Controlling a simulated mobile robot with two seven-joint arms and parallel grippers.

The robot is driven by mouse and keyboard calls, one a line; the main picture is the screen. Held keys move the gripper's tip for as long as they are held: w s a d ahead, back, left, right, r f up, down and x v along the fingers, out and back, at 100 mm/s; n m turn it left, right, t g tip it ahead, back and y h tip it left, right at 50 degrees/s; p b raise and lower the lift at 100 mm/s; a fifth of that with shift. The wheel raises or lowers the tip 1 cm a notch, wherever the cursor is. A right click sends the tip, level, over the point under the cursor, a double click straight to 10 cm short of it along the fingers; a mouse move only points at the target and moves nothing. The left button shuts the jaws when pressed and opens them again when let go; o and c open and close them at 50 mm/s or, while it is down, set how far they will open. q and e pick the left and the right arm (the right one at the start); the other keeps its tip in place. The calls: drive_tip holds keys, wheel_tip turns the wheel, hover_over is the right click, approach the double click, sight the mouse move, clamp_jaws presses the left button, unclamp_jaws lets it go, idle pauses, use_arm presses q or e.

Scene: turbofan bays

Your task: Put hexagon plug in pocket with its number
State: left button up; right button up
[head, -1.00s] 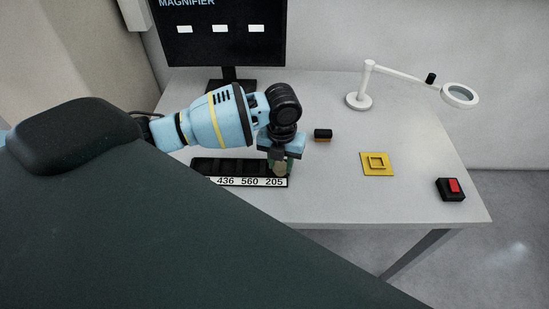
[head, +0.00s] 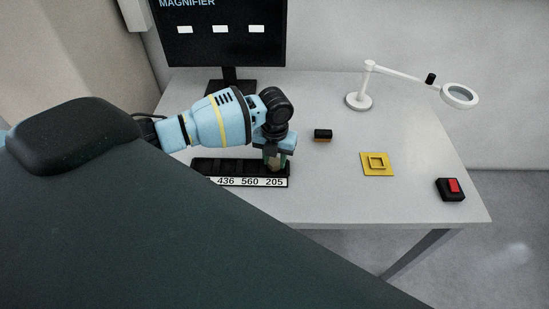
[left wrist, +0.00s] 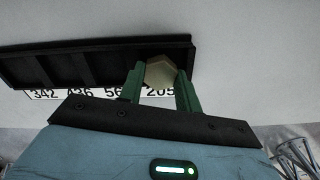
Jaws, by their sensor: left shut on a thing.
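The hexagon plug (left wrist: 160,73) is pale tan and sits between the green fingers of my left gripper (left wrist: 158,90) in the left wrist view. In the head view my left gripper (head: 274,162) points down at the right end of the black pocket tray (head: 235,165). The tray also shows in the left wrist view (left wrist: 60,66), with its number strip reading 342, 436, 560, 205. The plug is at the 205 pocket, the rightmost one. I cannot tell how deep it sits there. My right gripper is not in view.
A magnifier lamp (head: 359,100) and a monitor (head: 222,35) stand at the back.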

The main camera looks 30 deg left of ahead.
sight(275, 161)
use_arm(q)
drive_tip(key=shift+f, duration=0.1)
drive_tip(key=shift+f, duration=0.1)
drive_tip(key=o, duration=1.1)
wheel_tip(275, 161, up, 12)
drive_tip(key=shift+r, duration=0.2)
